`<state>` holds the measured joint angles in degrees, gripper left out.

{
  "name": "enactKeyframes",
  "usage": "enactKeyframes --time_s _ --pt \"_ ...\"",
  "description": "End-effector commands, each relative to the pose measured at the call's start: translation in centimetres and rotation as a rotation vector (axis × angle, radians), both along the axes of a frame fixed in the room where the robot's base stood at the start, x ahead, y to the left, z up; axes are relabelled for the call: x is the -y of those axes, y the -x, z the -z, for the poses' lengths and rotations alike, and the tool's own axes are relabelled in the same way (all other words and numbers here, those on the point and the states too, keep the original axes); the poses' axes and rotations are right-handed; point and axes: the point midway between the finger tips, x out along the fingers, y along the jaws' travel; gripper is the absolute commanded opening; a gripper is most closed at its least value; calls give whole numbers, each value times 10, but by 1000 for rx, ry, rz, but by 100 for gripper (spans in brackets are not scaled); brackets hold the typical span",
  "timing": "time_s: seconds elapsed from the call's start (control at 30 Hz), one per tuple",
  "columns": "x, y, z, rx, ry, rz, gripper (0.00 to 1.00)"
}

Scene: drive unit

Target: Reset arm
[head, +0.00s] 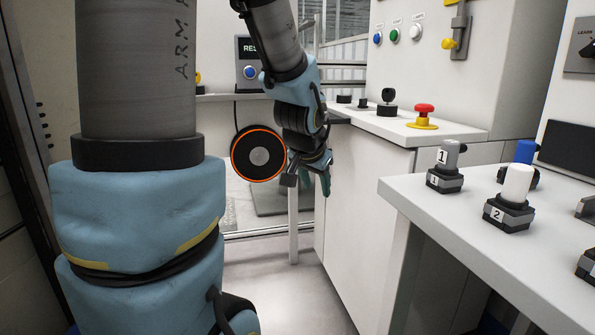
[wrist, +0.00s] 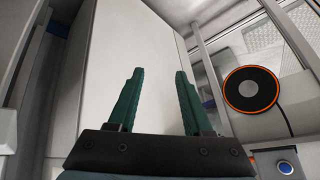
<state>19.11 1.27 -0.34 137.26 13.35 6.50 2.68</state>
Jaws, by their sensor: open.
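My gripper (wrist: 158,100) shows in the wrist view with its two green fingers apart and nothing between them. In the head view my gripper (head: 308,182) hangs at the end of my blue and grey arm, pointing down, left of the white cabinet (head: 363,190). Behind it a panel with a lit display reading "RES", partly hidden by my arm, carries a blue button (head: 250,72). That blue button also shows at the lower right of the wrist view (wrist: 285,167).
A round black disc with an orange rim (head: 259,155) hangs just left of my gripper. A red emergency button (head: 424,111) sits on the cabinet top. A white table (head: 420,200) at right holds several numbered valves. Floor (head: 285,280) below is clear.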

Motion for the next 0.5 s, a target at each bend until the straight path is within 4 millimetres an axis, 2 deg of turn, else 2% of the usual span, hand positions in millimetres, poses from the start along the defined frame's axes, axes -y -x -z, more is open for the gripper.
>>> enactKeyframes --time_s 0.03,0.1,0.2,0.37,0.5 --pt "-24 13 15 -71 -4 -76 50" --pt "-49 34 34 -166 -4 -173 50" --pt "-78 65 54 -292 3 -300 50" --pt "-111 121 79 -489 27 -491 50" --pt "-109 122 43 -494 27 -490 50"
